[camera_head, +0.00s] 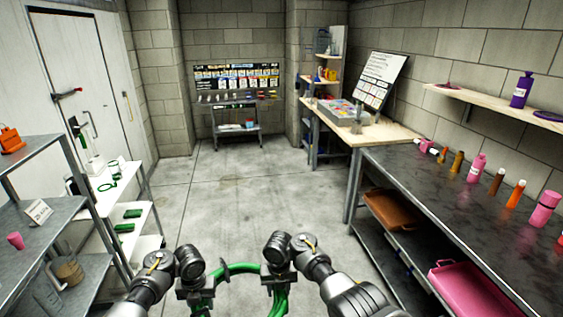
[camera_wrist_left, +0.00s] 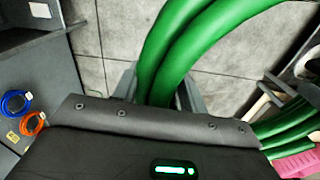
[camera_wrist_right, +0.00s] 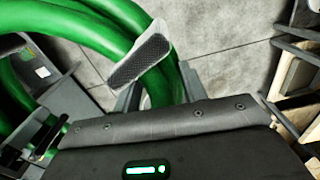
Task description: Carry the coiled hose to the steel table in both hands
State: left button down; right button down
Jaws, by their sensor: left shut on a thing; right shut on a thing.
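The coiled green hose (camera_head: 240,267) hangs between my two grippers at the bottom of the head view; its lower part is cut off by the frame. My left gripper (camera_head: 204,290) is shut on the left side of the coil; its wrist view shows thick green loops (camera_wrist_left: 190,40) between the fingers. My right gripper (camera_head: 277,284) is shut on the right side of the coil; in its wrist view the loops (camera_wrist_right: 90,30) pass between the fingers. A long table with a dark steel top (camera_head: 420,188) runs along the right wall, apart from the hose.
Bottles, including a pink one (camera_head: 476,168), stand along the steel top; a pink bin (camera_head: 465,290) and an orange tray (camera_head: 392,208) sit below. A wooden bench (camera_head: 375,132) adjoins its far end. Shelves (camera_head: 60,205) stand on the left. The floor (camera_head: 235,190) ahead is clear.

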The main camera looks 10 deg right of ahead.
aim_at(453, 202)
jog(key=i, duration=2.15)
jog(key=z, duration=2.6)
